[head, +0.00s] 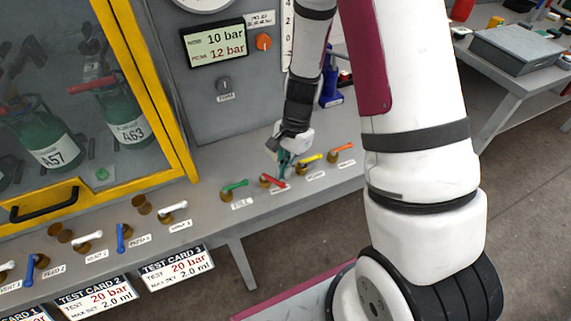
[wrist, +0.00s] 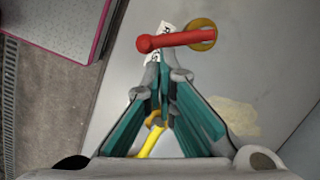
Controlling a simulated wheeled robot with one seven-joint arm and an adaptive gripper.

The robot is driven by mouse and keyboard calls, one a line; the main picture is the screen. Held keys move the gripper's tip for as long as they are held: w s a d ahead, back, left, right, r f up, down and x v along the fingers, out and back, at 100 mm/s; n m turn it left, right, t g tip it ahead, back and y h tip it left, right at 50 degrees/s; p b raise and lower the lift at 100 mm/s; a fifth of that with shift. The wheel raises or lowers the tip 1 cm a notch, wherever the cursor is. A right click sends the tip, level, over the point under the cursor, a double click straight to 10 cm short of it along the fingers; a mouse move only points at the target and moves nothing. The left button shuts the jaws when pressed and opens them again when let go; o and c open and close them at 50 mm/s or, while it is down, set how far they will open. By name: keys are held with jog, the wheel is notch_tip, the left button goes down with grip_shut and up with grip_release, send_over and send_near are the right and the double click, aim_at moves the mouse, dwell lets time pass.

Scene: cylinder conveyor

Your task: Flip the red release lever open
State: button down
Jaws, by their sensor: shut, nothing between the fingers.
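The red release lever (head: 272,181) is on the grey bench, in a row of coloured levers. In the wrist view the red lever (wrist: 178,39) lies sideways, with its brass pivot at the right and its rounded end at the left. My gripper (head: 283,165) is shut and empty, right beside the red lever. In the wrist view my gripper's fingertips (wrist: 163,78) are together just below the lever's bar; I cannot tell whether they touch it. A white label behind the lever is partly hidden.
A green lever (head: 235,186) is left of the red one; yellow (head: 310,158) and orange (head: 342,148) levers are to the right. White and blue valve handles line the left bench. A yellow-framed cabinet (head: 176,135) and a gauge panel (head: 235,85) stand behind.

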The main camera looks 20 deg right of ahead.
jog(key=s+m, duration=0.1)
jog(key=m, duration=0.1)
jog(key=a+m, duration=0.1)
jog(key=m, duration=0.1)
jog(key=shift+s+a+t, duration=0.1)
jog(key=shift+s+t, duration=0.25)
jog(key=shift+t, duration=0.05)
jog(key=shift+s+a, duration=0.1)
jog(key=shift+a, duration=0.05)
jog(key=shift+s+a+p, duration=0.1)
jog(key=shift+p, duration=0.2)
